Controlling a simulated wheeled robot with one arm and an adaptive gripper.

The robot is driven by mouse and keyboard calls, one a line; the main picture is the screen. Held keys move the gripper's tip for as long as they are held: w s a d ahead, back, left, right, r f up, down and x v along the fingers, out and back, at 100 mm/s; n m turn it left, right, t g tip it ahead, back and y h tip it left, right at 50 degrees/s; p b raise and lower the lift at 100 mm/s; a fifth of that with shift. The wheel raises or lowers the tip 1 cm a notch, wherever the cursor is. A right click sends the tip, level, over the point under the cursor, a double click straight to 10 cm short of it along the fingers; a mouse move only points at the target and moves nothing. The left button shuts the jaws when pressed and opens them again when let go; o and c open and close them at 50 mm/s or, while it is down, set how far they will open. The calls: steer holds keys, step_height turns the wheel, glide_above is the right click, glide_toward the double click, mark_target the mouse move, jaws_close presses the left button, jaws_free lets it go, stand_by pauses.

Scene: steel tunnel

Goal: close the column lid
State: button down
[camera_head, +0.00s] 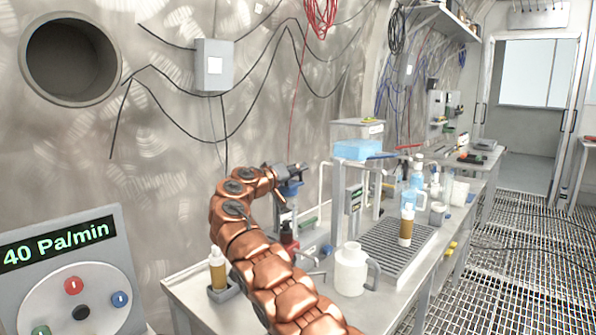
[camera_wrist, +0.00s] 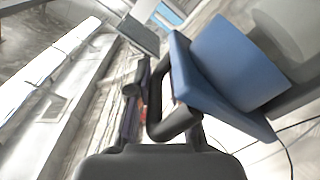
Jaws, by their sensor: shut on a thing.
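A blue lid (camera_wrist: 225,75), a flat plate with a raised block on it, fills the upper right of the wrist view, tilted in the picture. In the head view my gripper (camera_head: 286,171) is at the end of my copper arm, above the back of the bench. The blue lid (camera_head: 290,188) shows there as a small blue patch just below it. The column under the lid is mostly hidden behind my arm. I cannot tell how far the lid is open.
The steel bench (camera_head: 200,286) holds a white jug (camera_head: 351,270), an amber bottle (camera_head: 217,270) in a holder and a drain grate (camera_head: 392,245). A stand with a blue top (camera_head: 357,149) is right of my gripper. A pressure panel (camera_head: 70,270) stands at the left.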

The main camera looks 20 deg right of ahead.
steer(key=shift+s+d+r, duration=0.2)
steer(key=shift+r, duration=0.05)
steer(key=c, duration=1.2)
jaws_free()
steer(key=shift+s, duration=0.1)
steer(key=shift+a, duration=0.1)
steer(key=shift+a, duration=0.1)
steer(key=shift+a, duration=0.2)
steer(key=v, duration=1.1)
steer(key=shift+s, duration=0.2)
steer(key=shift+a, duration=0.15)
